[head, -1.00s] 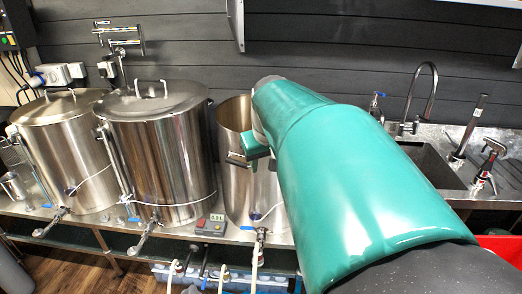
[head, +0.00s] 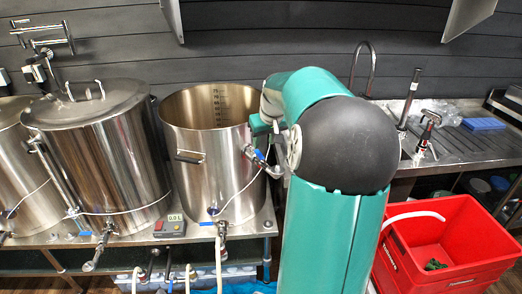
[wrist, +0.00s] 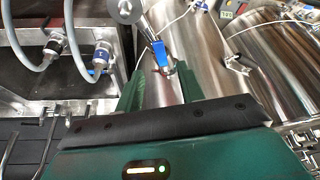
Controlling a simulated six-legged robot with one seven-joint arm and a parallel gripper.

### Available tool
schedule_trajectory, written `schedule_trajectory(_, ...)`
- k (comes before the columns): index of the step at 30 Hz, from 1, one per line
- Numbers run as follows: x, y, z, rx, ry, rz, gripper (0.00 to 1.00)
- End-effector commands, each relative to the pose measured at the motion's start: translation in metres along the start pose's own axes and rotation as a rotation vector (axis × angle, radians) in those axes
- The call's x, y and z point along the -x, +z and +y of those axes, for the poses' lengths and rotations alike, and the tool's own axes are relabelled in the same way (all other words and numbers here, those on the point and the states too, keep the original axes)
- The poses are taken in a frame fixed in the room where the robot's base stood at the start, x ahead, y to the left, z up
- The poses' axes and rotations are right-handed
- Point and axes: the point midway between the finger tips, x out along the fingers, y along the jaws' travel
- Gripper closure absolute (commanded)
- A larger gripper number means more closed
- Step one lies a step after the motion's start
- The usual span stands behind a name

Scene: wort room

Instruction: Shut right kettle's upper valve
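The right kettle (head: 208,170) is an open steel pot without a lid, in the middle of the head view. Its upper valve (head: 272,170) sticks out on its right side and has a blue lever (head: 260,155). In the wrist view the blue lever (wrist: 159,49) points up the picture, between and just beyond my fingertips. My gripper (wrist: 160,72) is open, with one green finger on each side of the lever's lower end. I cannot tell whether a finger touches it. In the head view my arm hides most of my gripper.
Two lidded kettles, one of them the middle kettle (head: 110,150), stand to the left. A lower valve (head: 222,232) with a hose sits at the right kettle's front. A red crate (head: 440,245) is at the right, below the sink. Grey hoses (wrist: 88,22) show in the wrist view.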

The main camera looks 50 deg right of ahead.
Motion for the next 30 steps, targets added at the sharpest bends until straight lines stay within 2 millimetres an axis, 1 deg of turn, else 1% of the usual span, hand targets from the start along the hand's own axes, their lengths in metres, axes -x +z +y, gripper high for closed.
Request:
schedule_trajectory(1, -0.012, 0.001, 0.000, 0.001, -0.003, -0.004, 0.62)
schedule_trajectory(3, -0.026, 0.000, 0.000, 0.000, -0.004, -0.004, 0.62)
schedule_trajectory(6, -0.042, -0.001, 0.000, 0.001, -0.003, -0.003, 0.62)
schedule_trajectory(9, -0.054, -0.001, 0.001, 0.000, -0.002, -0.002, 0.62)
schedule_trajectory(13, -0.061, -0.002, 0.001, 0.001, -0.001, -0.001, 0.62)
schedule_trajectory(20, -0.061, -0.002, 0.001, 0.001, 0.000, 0.000, 0.62)
schedule_trajectory(21, -0.061, -0.002, 0.001, 0.001, 0.000, 0.000, 0.64)
schedule_trajectory(23, -0.061, -0.002, 0.001, 0.001, 0.000, 0.000, 0.76)
schedule_trajectory(24, -0.061, -0.002, 0.001, 0.000, 0.000, 0.000, 0.83)
schedule_trajectory(27, -0.061, -0.002, 0.001, 0.001, 0.000, 0.000, 1.00)
schedule_trajectory(30, -0.061, -0.002, 0.001, 0.001, 0.000, 0.000, 1.00)
